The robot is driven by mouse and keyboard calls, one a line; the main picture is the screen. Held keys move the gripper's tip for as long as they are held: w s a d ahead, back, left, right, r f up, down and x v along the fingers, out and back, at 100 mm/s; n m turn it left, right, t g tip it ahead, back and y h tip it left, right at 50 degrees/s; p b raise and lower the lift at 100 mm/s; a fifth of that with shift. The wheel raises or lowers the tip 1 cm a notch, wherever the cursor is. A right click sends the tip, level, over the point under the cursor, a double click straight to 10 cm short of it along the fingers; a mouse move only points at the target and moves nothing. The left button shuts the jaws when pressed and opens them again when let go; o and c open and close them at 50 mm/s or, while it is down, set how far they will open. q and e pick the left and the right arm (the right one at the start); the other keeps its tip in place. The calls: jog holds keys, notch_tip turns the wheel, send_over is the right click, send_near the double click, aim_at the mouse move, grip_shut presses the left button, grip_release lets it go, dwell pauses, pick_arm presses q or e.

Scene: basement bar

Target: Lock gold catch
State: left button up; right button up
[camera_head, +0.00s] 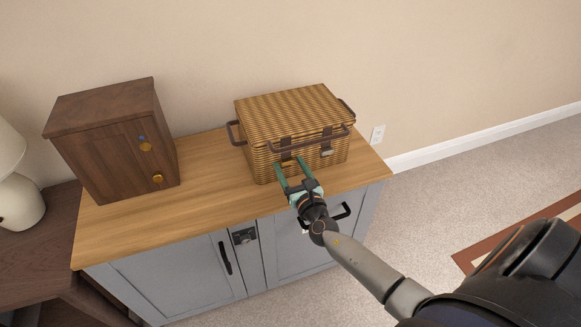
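A dark brown wooden box (95,150) stands on the left of the cabinet top. Its front bears a gold catch (146,147) with a small blue spot just above it, and a gold knob-like piece (157,179) lower down. Whether the catch is locked is too small to tell. My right gripper (289,165) is open, with its two green fingers apart and nothing seen between them. It is at the front of a wicker basket (290,115), well to the right of the wooden box; I cannot tell whether the fingers touch the basket. My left gripper is not in view.
The basket has a closed lid, dark handles and a small metallic plate (327,152) on its front. The wooden cabinet top (212,190) is clear between box and basket. A white lamp (18,200) stands at the left on a dark table. Carpet is open at right.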

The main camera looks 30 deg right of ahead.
grip_shut()
dwell(0.3)
